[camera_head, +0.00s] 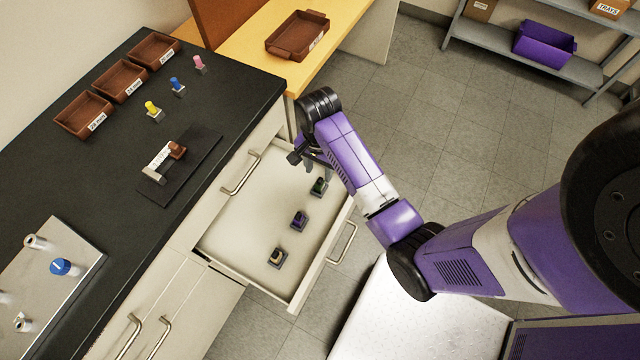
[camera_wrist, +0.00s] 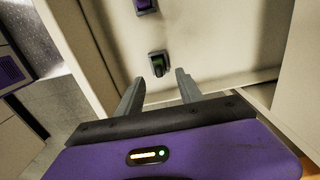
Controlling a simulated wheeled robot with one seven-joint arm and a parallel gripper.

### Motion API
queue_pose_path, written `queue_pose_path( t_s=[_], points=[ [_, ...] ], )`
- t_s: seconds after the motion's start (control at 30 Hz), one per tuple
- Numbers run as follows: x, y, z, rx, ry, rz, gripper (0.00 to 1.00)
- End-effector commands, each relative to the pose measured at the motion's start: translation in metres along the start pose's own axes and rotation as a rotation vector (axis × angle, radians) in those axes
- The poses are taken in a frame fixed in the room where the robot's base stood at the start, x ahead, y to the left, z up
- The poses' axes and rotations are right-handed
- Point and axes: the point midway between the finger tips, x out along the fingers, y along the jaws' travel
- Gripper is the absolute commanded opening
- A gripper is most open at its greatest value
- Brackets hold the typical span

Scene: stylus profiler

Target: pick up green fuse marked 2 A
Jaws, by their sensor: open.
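The green fuse (camera_head: 319,186) stands in a small dark holder in the open drawer (camera_head: 240,222), nearest the drawer's far end. It also shows in the wrist view (camera_wrist: 158,66), just beyond and between my fingertips. Its marking is too small to read. My gripper (camera_head: 318,163) is over the drawer, close to the green fuse. In the wrist view my gripper (camera_wrist: 160,76) has its two fingers spread apart with nothing between them. I cannot tell the exact height of the fingertips above the fuse.
A purple fuse (camera_head: 299,220) and a beige-topped fuse (camera_head: 278,257) stand in the same drawer. The drawer's walls and the black counter (camera_head: 225,100) edge are close to my arm. Yellow (camera_head: 152,108), blue (camera_head: 175,83) and pink (camera_head: 198,62) fuses stand on the counter near brown trays (camera_head: 84,114).

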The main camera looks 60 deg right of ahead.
Motion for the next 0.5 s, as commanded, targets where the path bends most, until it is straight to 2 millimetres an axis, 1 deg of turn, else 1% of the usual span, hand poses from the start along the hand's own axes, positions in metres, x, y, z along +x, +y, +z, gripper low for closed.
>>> queue_pose_path(
  t_s=[0.03,0.17,0.4,0.5],
  points=[
    [0.006,0.001,0.0,0.0,-0.001,0.002,0.44],
    [0.018,0.002,-0.001,0.0,-0.001,0.001,0.44],
    [0.052,0.003,-0.002,-0.002,0.0,0.0,0.44],
    [0.059,0.003,-0.002,-0.003,0.0,-0.001,0.44]
  ],
)
